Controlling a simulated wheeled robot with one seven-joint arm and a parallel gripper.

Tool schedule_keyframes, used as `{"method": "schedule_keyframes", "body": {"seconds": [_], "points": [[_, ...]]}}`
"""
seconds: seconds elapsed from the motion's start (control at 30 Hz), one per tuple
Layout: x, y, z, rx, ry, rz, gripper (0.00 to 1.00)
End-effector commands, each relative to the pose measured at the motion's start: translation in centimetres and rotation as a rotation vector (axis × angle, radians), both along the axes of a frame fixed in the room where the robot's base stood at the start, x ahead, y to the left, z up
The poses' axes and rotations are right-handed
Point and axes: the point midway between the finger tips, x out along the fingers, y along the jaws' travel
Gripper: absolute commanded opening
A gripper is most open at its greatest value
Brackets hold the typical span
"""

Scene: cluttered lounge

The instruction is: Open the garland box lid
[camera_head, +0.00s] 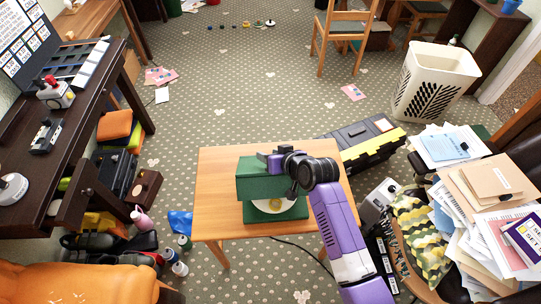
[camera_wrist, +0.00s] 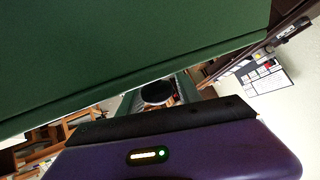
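The green garland box (camera_head: 262,186) stands on the small wooden table in the head view. Its upper green part is raised over a lower green base, and a pale round thing with a yellow middle (camera_head: 275,204) shows at the base. I cannot tell how far the lid is open. My gripper (camera_head: 268,159) is at the upper edge of the box, with my arm reaching in from the lower right. In the wrist view, a large green surface of the box (camera_wrist: 120,50) fills the upper left, close to my purple gripper body. The fingertips are not clear, so contact is uncertain.
The wooden table (camera_head: 215,185) has bare room left of the box. A black and yellow toolbox (camera_head: 372,147) lies beyond its right side. A dark desk (camera_head: 85,120) is at left, and a paper-covered seat is at right. A white laundry basket (camera_head: 435,80) stands behind.

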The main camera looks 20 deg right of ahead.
Motion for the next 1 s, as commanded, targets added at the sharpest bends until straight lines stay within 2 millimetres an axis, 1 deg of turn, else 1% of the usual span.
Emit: {"method": "schedule_keyframes", "body": {"seconds": [0.33, 0.47, 0.57, 0.8, 1.0], "points": [[-0.2, -0.1, -0.2, -0.001, 0.005, 0.001, 0.53], [-0.6, -0.2, 0.1, -0.001, 0.005, 0.0, 0.53], [-1.5, -0.4, 0.8, -0.001, 0.003, -0.001, 0.53], [-4.3, -0.9, 3.1, -0.002, 0.003, 0.0, 0.53], [-5.8, -1.1, 4.3, -0.001, 0.003, 0.0, 0.53]]}}
